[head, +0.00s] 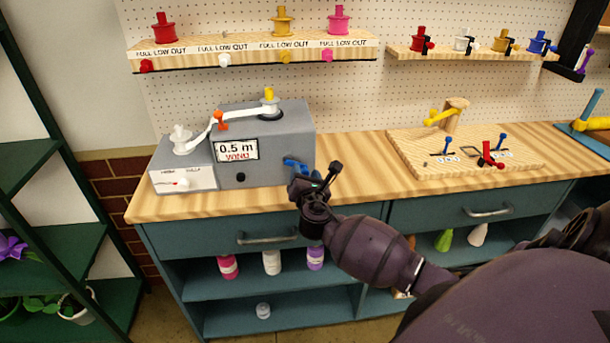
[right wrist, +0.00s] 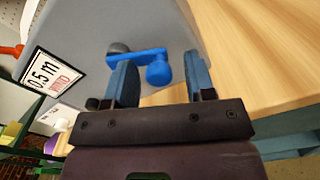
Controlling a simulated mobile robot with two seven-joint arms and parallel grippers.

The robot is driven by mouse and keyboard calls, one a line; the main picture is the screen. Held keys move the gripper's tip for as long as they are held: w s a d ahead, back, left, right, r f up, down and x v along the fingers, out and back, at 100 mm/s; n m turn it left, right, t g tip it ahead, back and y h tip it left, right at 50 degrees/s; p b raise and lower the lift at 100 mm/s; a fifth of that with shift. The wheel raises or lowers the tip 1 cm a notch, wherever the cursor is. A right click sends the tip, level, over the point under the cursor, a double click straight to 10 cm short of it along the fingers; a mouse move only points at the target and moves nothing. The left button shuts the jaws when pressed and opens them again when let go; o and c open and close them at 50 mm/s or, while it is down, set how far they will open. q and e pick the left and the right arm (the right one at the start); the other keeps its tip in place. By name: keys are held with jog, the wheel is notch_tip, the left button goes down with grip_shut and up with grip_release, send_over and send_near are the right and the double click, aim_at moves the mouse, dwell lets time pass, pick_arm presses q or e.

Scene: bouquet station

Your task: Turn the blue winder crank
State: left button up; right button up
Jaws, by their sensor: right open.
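The grey winder machine (head: 275,150) stands on the wooden counter, with a label reading "0.5 m WIND". Its blue crank (head: 294,163) is on the right part of its front, partly hidden by my right gripper in the head view. In the right wrist view the blue crank (right wrist: 137,55) shows as an arm with a round knob (right wrist: 158,74) at its end. My right gripper (head: 316,177) is open in front of the crank. In the right wrist view its two fingers (right wrist: 160,85) stand apart with the knob between them, nearer the left finger. My left gripper is not in view.
A wooden peg board (head: 465,158) with small tools lies on the counter to the right. Shelves (head: 255,58) with colored spools hang above. Drawer handles (head: 268,238) stick out below the counter edge. The counter between winder and peg board is clear.

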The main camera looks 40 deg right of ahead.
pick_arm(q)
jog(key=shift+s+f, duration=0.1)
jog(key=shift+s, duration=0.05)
pick_arm(e)
jog(key=shift+c, duration=0.8)
jog(key=c, duration=0.8)
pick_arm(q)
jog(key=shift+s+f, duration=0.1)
pick_arm(e)
jog(key=shift+o, duration=0.2)
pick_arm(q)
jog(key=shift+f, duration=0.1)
pick_arm(e)
jog(key=shift+f+m, duration=0.15)
jog(key=shift+m, duration=0.15)
